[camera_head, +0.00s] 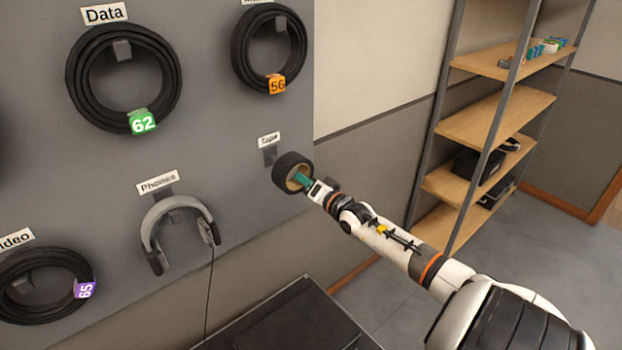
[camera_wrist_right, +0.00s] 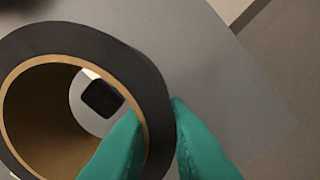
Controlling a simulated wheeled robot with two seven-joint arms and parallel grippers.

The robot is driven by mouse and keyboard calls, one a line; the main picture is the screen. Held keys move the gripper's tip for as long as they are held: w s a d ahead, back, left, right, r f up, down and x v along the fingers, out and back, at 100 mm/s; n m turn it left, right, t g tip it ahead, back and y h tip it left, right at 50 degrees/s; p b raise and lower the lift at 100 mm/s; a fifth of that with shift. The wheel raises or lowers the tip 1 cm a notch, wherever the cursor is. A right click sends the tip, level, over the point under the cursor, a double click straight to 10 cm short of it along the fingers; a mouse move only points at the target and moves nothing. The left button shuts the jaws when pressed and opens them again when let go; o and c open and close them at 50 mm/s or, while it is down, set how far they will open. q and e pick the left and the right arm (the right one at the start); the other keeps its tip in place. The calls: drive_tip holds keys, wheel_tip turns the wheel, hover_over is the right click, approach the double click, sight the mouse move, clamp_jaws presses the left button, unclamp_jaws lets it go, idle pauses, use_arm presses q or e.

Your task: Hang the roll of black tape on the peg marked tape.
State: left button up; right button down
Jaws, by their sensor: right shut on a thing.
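The roll of black tape (camera_head: 281,166) has a tan cardboard core and is held in front of the grey board, just below and right of the Tape label (camera_head: 269,140). The peg marked tape (camera_head: 269,157) is a dark square-ended peg below that label. My right gripper (camera_head: 303,180) is shut on the roll's wall, with one green finger inside the core and one outside. In the right wrist view the roll (camera_wrist_right: 95,45) fills the left side, and the peg's end (camera_wrist_right: 102,99) shows through its hole. I cannot tell how far the roll is from the peg. My left gripper is not in view.
Headphones (camera_head: 150,233) hang on the Phones peg left of the roll. Coiled black cables (camera_head: 75,90) hang on other pegs. A dark case or table (camera_head: 300,325) stands below the board. A shelf unit (camera_head: 485,120) stands at the right.

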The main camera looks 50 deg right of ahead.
drive_tip(key=shift+w+d+f+b, duration=0.1)
drive_tip(key=shift+w+f+b, duration=0.25)
drive_tip(key=shift+w+b, duration=0.75)
drive_tip(key=shift+w+d+f+b, duration=0.15)
drive_tip(key=shift+w+f+b, duration=0.15)
drive_tip(key=shift+w+b, duration=0.8)
drive_tip(key=shift+w+d+f+b, duration=0.1)
drive_tip(key=shift+w+f+b, duration=0.25)
drive_tip(key=shift+w+b, duration=0.75)
drive_tip(key=c, duration=1.3)
unclamp_jaws()
drive_tip(key=shift+s, duration=0.1)
drive_tip(key=shift+f, duration=0.1)
